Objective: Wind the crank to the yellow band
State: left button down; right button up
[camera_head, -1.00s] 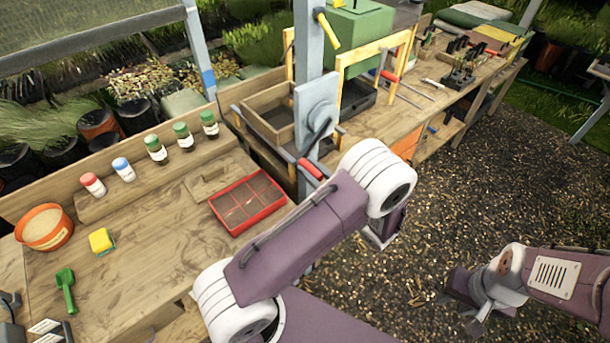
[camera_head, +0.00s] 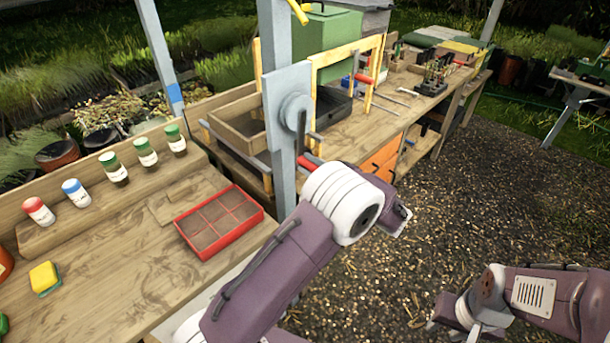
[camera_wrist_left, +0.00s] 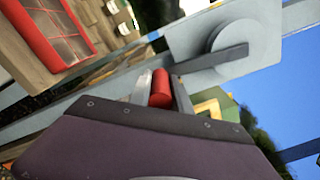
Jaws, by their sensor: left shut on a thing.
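A crank with a round grey hub (camera_head: 294,113) is mounted on a plate on the upright blue-grey post (camera_head: 276,50). Its dark arm (camera_head: 301,135) hangs almost straight down in the head view. The red crank grip (camera_head: 311,161) is at the lower end, partly hidden by my left arm. In the left wrist view my left gripper (camera_wrist_left: 161,88) is shut on the red grip, a finger on each side. A yellow piece (camera_head: 298,12) juts from the post near the top; I cannot tell whether it is the yellow band. My right gripper (camera_head: 456,318) hangs empty at lower right, away from the crank.
A red divided tray (camera_head: 219,221) lies on the bench left of the post. Several small bottles (camera_head: 114,170) and a yellow sponge (camera_head: 45,278) are further left. A wooden box (camera_head: 235,122) stands behind the post. Gravel ground (camera_head: 450,190) on the right is open.

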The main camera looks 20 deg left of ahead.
pick_arm(q)
jog(key=shift+w+d, duration=0.2)
jog(key=shift+w, duration=0.15)
jog(key=shift+w+r+n, duration=0.1)
jog(key=shift+n, duration=0.2)
jog(key=shift+r, duration=0.1)
jog(key=c, duration=1.2)
grip_release()
jog(key=shift+w+d, duration=0.2)
jog(key=b+v, duration=0.2)
jog(key=v, duration=0.7)
